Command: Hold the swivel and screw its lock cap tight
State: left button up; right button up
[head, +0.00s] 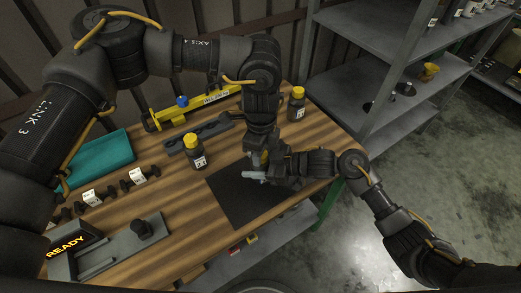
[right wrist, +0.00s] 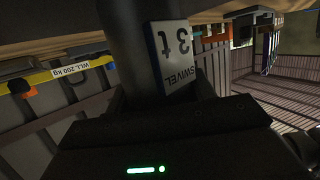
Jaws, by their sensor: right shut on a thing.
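The swivel (right wrist: 176,58) fills the upper middle of the right wrist view as a dark cylinder with a white "SWIVEL 3t" label. My right gripper (head: 270,174) is shut on it above the black mat; a light grey part (head: 252,175) shows at the jaws in the head view. My left gripper (head: 259,152) points down from above, right over the right gripper and close to it. Its fingertips are mostly hidden, so I cannot tell whether they are open or shut. The lock cap cannot be made out; a small yellow patch shows between the two grippers.
The black mat (head: 228,198) lies on the wooden table. Yellow-capped bottles (head: 195,156) and (head: 297,105) stand nearby. A yellow "WLL" beam (head: 205,100), a teal cloth (head: 100,160), dark shackle-like parts (head: 95,196) and a grey plate (head: 118,247) lie around. Metal shelves (head: 400,95) stand right.

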pick_arm(q)
jog(key=shift+m, duration=1.2)
jog(key=o, duration=1)
jog(key=shift+r, duration=0.1)
notch_tip(320, 180, up, 12)
